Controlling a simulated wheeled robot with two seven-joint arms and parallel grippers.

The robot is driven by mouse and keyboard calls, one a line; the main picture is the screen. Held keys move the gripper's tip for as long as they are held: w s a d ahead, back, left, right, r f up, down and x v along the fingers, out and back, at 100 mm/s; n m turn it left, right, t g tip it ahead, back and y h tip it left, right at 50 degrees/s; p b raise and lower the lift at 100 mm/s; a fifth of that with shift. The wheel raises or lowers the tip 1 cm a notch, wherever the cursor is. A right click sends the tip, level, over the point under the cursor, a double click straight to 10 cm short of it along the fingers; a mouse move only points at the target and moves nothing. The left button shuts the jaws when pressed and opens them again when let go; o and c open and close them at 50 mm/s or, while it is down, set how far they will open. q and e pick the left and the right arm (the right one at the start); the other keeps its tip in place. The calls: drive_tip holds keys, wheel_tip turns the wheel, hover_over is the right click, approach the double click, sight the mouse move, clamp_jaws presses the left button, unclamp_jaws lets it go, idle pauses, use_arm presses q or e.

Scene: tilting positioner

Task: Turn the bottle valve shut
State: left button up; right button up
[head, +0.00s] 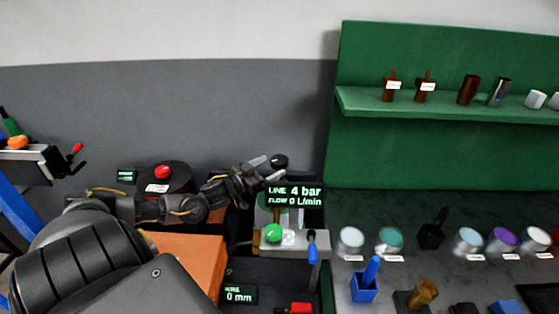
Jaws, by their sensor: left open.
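My left gripper (266,168) is open, its grey fingers pointing right and up. A dark round knob (279,161) sits at the fingertips, above the display; it looks like the bottle valve's handwheel, but I cannot tell whether the fingers touch it. A display (294,196) below reads line 4 bar and flow 0 L/min and covers most of what is under the knob. A green knob (273,233) sits on a grey block (295,243) below the display. A blue-handled lever (312,247) hangs at that block's right. My right gripper is not in view.
An orange box (186,262) stands below my left forearm. A black round unit with a red button (162,172) is behind the arm. Several tins and tools stand on the dark bench at right, under a green shelf (450,103). A vise-like device (38,163) is far left.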

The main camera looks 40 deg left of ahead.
sight(280, 162)
use_arm(q)
drive_tip(key=w+p, duration=0.1)
drive_tip(key=w, duration=0.3)
drive_tip(key=shift+d, duration=0.2)
drive_tip(key=shift+w+d, duration=0.1)
drive_tip(key=shift+w, duration=0.4)
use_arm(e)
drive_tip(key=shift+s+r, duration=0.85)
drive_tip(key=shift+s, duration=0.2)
use_arm(q)
drive_tip(key=shift+w+f, duration=0.1)
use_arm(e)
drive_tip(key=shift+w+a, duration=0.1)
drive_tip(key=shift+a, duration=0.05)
use_arm(q)
drive_tip(key=c, duration=1)
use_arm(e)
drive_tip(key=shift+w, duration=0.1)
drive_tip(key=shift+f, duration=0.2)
